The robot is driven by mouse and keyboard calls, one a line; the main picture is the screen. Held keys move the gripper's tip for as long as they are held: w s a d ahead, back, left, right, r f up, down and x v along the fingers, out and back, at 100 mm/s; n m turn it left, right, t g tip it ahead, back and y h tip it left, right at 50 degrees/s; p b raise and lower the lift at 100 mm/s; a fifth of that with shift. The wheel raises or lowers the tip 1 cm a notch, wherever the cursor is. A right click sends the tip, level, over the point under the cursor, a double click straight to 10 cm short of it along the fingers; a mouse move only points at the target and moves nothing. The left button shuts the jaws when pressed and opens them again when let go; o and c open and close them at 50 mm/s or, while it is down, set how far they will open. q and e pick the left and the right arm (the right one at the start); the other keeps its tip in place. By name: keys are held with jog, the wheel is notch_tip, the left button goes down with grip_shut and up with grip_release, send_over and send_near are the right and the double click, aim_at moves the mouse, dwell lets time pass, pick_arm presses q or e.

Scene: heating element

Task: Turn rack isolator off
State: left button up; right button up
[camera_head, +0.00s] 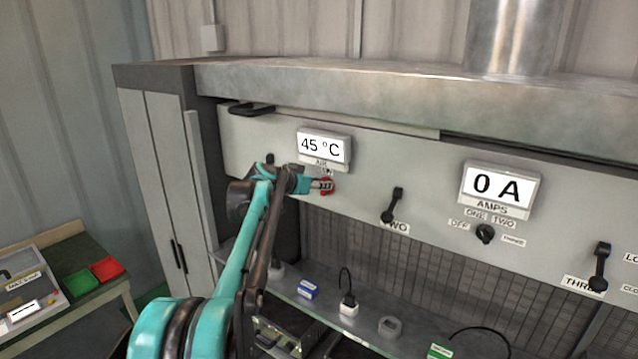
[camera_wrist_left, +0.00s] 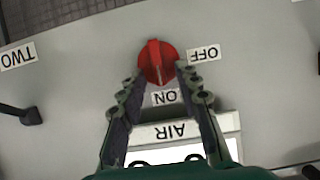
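A red rotary knob (camera_head: 327,187) sits on the grey panel below the 45 °C AIR display (camera_head: 324,146). In the left wrist view, which is upside down, the red knob (camera_wrist_left: 157,62) lies between an OFF label (camera_wrist_left: 204,54) and an ON label (camera_wrist_left: 165,97). Its ridge runs nearly up and down in that picture, in line with ON. My left gripper (camera_head: 314,184) is at the knob. In the wrist view its fingers (camera_wrist_left: 159,75) are apart, one tip at each side of the knob's near edge. Contact cannot be told. My right gripper is not in view.
The panel also holds black handles marked TWO (camera_head: 392,205) and THREE (camera_head: 600,267), a black selector (camera_head: 485,234) and the 0 A AMPS display (camera_head: 499,190). A shelf (camera_head: 372,338) with small items runs below. A side table (camera_head: 75,308) stands at left.

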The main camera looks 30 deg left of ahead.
pick_arm(q)
grip_shut()
jog(key=shift+w, duration=0.1)
jog(key=shift+a+f+n+t+h+b, duration=0.45)
jog(key=shift+n+h+b, duration=0.6)
jog(key=shift+n, duration=1.2)
jog(key=shift+a+f+n+t+h+b, duration=0.4)
jog(key=shift+n+h+b, duration=0.35)
jog(key=shift+n+h, duration=1.05)
jog(key=shift+a+f+n+t+h+b, duration=0.4)
jog(key=shift+n+h+b, duration=0.45)
jog(key=shift+n, duration=1.8)
jog(key=shift+d, duration=0.1)
grip_release()
